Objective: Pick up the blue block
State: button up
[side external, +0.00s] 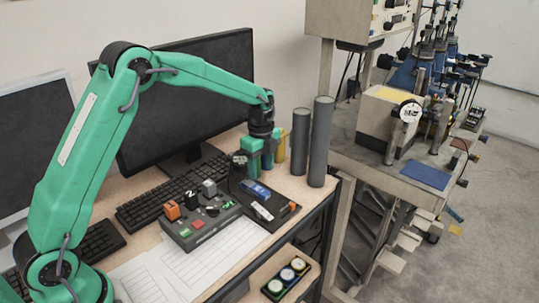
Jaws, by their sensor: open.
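The blue block (257,190) lies on a dark tray (281,222) at the right part of the desk, with a light marking on its top. My gripper (261,169) hangs pointing down just above and behind the block in the picture. Its two green fingers are apart, and I see nothing held between them. The exact gap between the fingertips and the block cannot be told from this view.
A dark control box (200,226) with several coloured buttons stands left of the tray. Two tall grey cylinders (321,140) stand close to the right of my gripper. A monitor (190,100) and keyboard (160,195) are behind. Papers (180,275) lie in front.

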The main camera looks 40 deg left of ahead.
aim_at(262, 191)
jog(key=shift+f, duration=1.3)
jog(key=shift+f, duration=0.1)
jog(key=shift+s+d+f, duration=0.1)
jog(key=shift+f, duration=2.4)
jog(key=shift+c, duration=0.2)
grip_shut()
